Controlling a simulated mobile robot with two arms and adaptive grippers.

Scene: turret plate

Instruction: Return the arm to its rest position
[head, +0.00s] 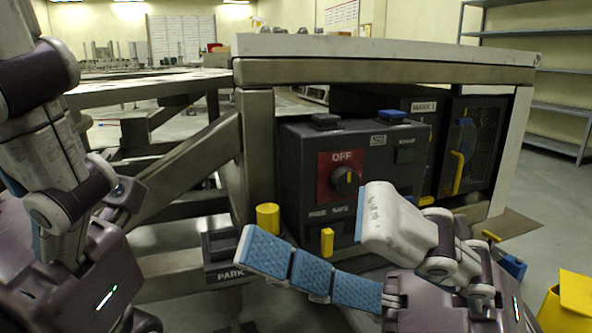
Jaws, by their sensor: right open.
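My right gripper (308,231) is open and appears empty, in front of a dark control box (296,178). Its blue-padded finger (270,256) reaches left and its white finger (385,220) covers part of the box front. My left gripper (75,262) is at the left edge, close to the camera, with jointed white and purple finger parts pointing up. Its fingertips do not show clearly, so I cannot tell its opening. The box has a red OFF plate (331,168) with a black knob (347,181), and a yellow tab (327,241) below.
A grey metal frame with a worn top (385,47) surrounds the box. A yellow cylinder (267,217) stands near a PARK block (222,252), close to my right fingers. A mesh-fronted unit (480,145) stands right of the box. A yellow object (576,292) is at lower right.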

